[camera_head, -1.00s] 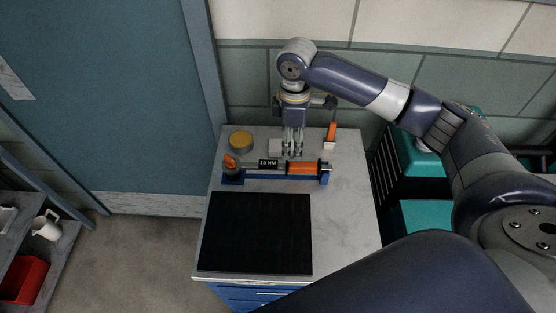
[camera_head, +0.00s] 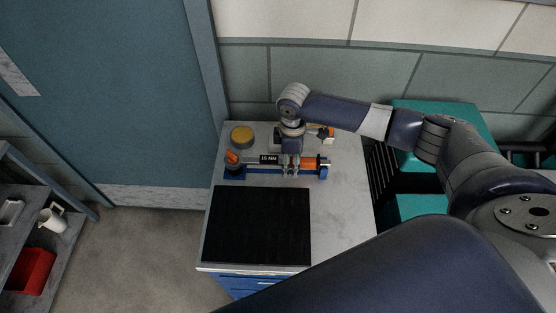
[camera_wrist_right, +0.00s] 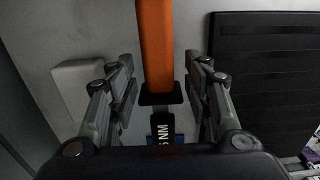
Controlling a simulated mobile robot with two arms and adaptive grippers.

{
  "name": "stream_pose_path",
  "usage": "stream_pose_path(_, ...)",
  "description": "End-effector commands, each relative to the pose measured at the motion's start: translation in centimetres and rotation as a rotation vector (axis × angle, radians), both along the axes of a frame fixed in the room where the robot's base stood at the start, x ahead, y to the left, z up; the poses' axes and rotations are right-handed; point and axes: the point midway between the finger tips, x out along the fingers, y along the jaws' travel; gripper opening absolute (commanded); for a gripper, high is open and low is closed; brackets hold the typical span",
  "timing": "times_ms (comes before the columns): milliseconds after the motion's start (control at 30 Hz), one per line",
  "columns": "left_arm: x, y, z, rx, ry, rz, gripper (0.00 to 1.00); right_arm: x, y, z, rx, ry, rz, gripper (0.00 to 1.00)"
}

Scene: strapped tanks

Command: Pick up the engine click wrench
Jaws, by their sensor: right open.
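The click wrench lies sideways in a blue stand (camera_head: 262,177) near the back of the worktop. Its orange handle (camera_head: 309,163) is at the right, and a black label (camera_head: 268,159) reading 15 NM is left of the gripper. My right gripper (camera_head: 290,172) points down over the wrench and hides part of it. In the right wrist view, the orange handle (camera_wrist_right: 155,45) runs between the two open fingers of my right gripper (camera_wrist_right: 160,75), with a gap on each side. My left gripper is not in view.
A black mat (camera_head: 257,226) covers the worktop's front left. A yellow round tin (camera_head: 242,135) stands behind the stand's left end. Another small orange item (camera_head: 330,132) is at the back right. The worktop's right side (camera_head: 346,205) is bare. A wall is behind.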

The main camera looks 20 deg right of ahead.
Motion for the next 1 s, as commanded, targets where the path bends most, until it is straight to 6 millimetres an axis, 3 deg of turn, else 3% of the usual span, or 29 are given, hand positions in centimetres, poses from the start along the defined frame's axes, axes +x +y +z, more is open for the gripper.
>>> stream_pose_path(100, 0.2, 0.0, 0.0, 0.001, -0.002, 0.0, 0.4, 0.0, 0.0, 0.0, 0.0, 0.0, 0.0, 0.46)
stream_pose_path(300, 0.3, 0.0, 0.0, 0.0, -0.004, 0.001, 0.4, 0.0, 0.0, 0.0, 0.0, 0.0, 0.0, 0.01)
stream_pose_path(767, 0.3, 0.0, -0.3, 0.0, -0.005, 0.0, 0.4, 0.1, 0.0, 0.5, 0.002, -0.003, 0.0, 0.0)
stream_pose_path(1000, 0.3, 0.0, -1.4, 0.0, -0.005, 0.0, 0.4, 0.2, 0.1, 2.9, 0.002, -0.007, 0.0, 0.0)
